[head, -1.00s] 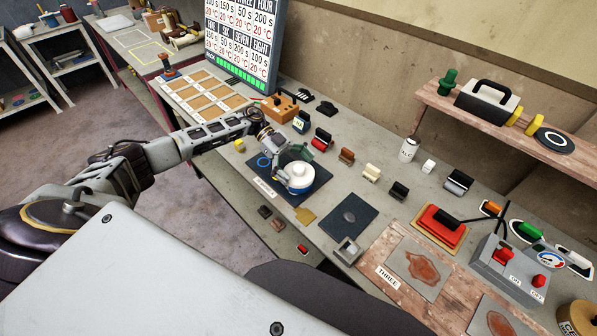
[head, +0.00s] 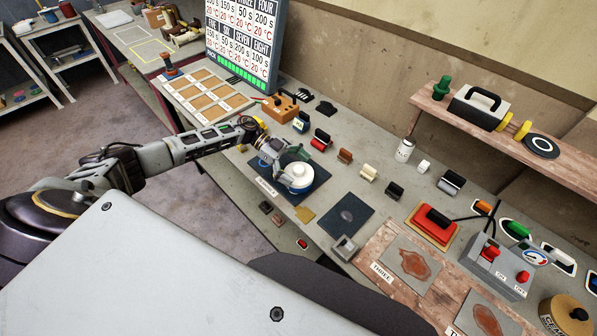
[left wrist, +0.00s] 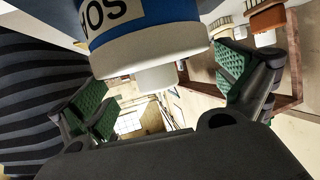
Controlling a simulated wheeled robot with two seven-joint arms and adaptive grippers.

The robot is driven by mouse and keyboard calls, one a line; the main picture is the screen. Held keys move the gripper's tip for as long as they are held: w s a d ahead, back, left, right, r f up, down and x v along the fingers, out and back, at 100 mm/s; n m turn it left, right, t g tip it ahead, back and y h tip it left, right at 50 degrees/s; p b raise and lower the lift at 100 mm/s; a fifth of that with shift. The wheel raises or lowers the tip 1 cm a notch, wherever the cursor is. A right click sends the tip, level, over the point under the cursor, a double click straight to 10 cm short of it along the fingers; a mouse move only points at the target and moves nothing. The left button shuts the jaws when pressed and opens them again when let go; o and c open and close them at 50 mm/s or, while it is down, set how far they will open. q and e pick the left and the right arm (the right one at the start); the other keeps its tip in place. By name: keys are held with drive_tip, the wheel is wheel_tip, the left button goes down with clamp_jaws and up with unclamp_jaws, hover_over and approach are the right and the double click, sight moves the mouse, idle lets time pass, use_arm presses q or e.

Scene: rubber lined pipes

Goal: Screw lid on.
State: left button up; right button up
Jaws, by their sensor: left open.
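A white lid (head: 297,176) with a small knob sits on a blue and white container (head: 300,187), which stands on a dark mat (head: 262,166) on the bench. In the left wrist view, the container's blue label (left wrist: 150,18), the lid (left wrist: 150,50) and its knob (left wrist: 157,78) appear upside down. My left gripper (head: 289,164) is beside the lid on its left side. Its green-padded fingers (left wrist: 165,90) are spread apart, with the knob between them in the picture; I cannot tell whether they touch it. The thread is hidden. My right gripper is out of view.
A second dark mat (head: 346,215) and a small metal box (head: 344,247) lie right of the container. Several small coloured blocks and clips stand behind it. A tall screen (head: 243,45) and a sectioned tray (head: 208,97) are farther left. A wooden shelf (head: 480,125) runs along the wall.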

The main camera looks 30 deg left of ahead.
use_arm(q)
drive_tip(key=shift+r+n+t+p, duration=0.1)
drive_tip(key=shift+n+t+p, duration=0.45)
drive_tip(key=shift+p, duration=0.45)
drive_tip(key=shift+n+t+p, duration=0.35)
drive_tip(key=shift+t+p, duration=0.2)
drive_tip(key=shift+p, duration=0.2)
drive_tip(key=shift+s+f+n+t+y, duration=0.1)
drive_tip(key=shift+n+t+y, duration=0.05)
drive_tip(key=shift+n+t, duration=0.4)
drive_tip(key=shift+f+n+t+y, duration=0.1)
drive_tip(key=shift+n+t+y, duration=0.05)
drive_tip(key=shift+n+t, duration=0.35)
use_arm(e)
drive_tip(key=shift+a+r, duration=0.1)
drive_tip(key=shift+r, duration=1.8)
use_arm(q)
drive_tip(key=shift+n+t, duration=0.55)
drive_tip(key=shift+t, duration=0.2)
drive_tip(key=shift+n+t+y, duration=0.4)
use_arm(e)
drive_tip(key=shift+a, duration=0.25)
